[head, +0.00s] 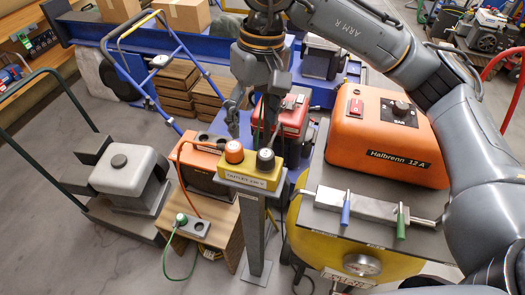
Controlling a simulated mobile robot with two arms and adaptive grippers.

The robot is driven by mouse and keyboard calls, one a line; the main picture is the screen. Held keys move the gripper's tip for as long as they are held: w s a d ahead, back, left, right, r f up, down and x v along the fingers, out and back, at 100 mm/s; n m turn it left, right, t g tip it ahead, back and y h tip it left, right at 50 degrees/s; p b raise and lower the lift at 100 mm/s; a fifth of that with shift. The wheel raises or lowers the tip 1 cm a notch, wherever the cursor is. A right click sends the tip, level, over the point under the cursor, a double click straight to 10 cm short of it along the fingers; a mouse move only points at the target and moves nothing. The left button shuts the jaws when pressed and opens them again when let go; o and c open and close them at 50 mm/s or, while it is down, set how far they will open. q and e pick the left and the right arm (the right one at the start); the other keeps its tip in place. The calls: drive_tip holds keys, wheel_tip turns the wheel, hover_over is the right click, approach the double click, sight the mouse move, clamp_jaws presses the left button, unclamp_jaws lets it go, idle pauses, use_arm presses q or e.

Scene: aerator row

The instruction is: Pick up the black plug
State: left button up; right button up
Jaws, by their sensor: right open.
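The black plug (265,160) sits upright in the right side of a yellow outlet box (248,181) on a grey metal post. An orange plug (234,152) sits beside it in the same box, to its left. My right gripper (254,130) reaches down from above, its fingers spread and open over the box, just above the plugs. Nothing shows between its fingers. The right finger comes down close to the black plug; I cannot tell whether they touch. My left gripper is not in view.
An orange machine (384,137) stands at right on a yellow-fronted bench, with a metal manifold (350,205) with blue and green levers before it. A grey pump (127,171) stands at left. A green plug (181,219) with cable sits in a grey socket. Bare floor shows at lower left.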

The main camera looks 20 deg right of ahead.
drive_tip(key=d+h, duration=0.1)
drive_tip(key=d, duration=0.1)
drive_tip(key=p, duration=0.1)
hover_over(265, 153)
drive_tip(key=f, duration=0.7)
drive_tip(key=shift+s+d, duration=0.1)
drive_tip(key=shift+s, duration=0.15)
drive_tip(key=shift+f+p, duration=0.4)
drive_tip(key=shift+f, duration=0.2)
wheel_tip(265, 153, down, 4)
drive_tip(key=shift+w+r+p, duration=0.15)
drive_tip(key=shift+r+p, duration=0.05)
drive_tip(key=shift+p, duration=0.55)
drive_tip(key=shift+f, duration=0.4)
drive_tip(key=shift+c, duration=0.2)
drive_tip(key=c, duration=1.2)
